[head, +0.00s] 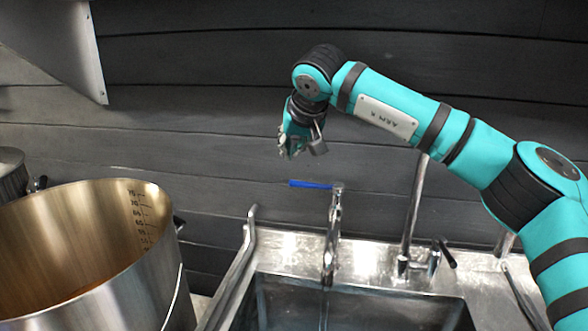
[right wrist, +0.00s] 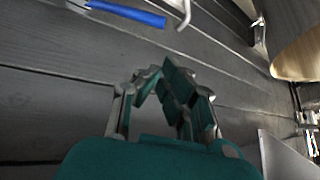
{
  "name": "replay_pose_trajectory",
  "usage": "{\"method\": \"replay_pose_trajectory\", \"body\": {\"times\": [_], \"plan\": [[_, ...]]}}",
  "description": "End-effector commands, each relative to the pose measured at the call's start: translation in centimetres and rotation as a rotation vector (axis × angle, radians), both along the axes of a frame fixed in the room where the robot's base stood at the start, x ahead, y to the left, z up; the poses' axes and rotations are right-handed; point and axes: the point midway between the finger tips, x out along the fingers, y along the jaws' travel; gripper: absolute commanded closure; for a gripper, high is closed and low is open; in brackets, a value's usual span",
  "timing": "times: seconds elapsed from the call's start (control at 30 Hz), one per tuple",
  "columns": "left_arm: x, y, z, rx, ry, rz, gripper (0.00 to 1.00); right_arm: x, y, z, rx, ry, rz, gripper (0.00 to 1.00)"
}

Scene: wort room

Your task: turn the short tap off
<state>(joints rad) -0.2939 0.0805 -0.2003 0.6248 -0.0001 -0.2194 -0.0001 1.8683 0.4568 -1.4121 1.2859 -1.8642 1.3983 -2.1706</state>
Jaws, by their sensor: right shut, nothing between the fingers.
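The short tap (head: 333,240) stands at the back of the steel sink, with its spout over the basin. Its blue lever (head: 311,185) sits on top and points left, roughly level. A thin bluish streak hangs below the spout, perhaps running water. My right gripper (head: 291,152) is above and slightly left of the lever, apart from it, shut and empty. In the right wrist view the blue lever (right wrist: 128,13) lies at the top edge, beyond the fingers (right wrist: 163,75). My left gripper is not in view.
A taller tap (head: 413,210) with a black lever (head: 446,253) stands to the right on the sink's steel rim (head: 375,262). A large steel pot (head: 150,285) with brown liquid stands at the left. A dark plank wall (head: 200,130) closes the back.

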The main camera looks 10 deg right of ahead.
Motion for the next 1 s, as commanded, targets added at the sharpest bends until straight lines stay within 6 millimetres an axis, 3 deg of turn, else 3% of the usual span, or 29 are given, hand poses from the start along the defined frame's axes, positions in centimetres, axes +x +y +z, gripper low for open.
{"method": "replay_pose_trajectory", "body": {"times": [0.1, 0.27, 0.5, 0.8, 1.0], "plan": [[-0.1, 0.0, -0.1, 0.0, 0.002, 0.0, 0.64, 0.3, -1.9, 0.9, -0.128, -0.043, 0.033, 1.0], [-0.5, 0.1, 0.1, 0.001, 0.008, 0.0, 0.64, 1.0, -2.3, 0.5, -0.162, -0.049, 0.045, 1.0], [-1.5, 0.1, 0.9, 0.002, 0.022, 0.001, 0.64, 3.8, -2.3, -2.7, -0.158, -0.045, 0.044, 1.0], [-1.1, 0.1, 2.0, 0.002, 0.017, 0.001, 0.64, 7.3, -2.4, -6.4, -0.155, -0.047, 0.045, 1.0], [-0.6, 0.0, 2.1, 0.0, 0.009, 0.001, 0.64, 5.0, -2.4, -6.7, -0.155, -0.05, 0.048, 1.0]]}}
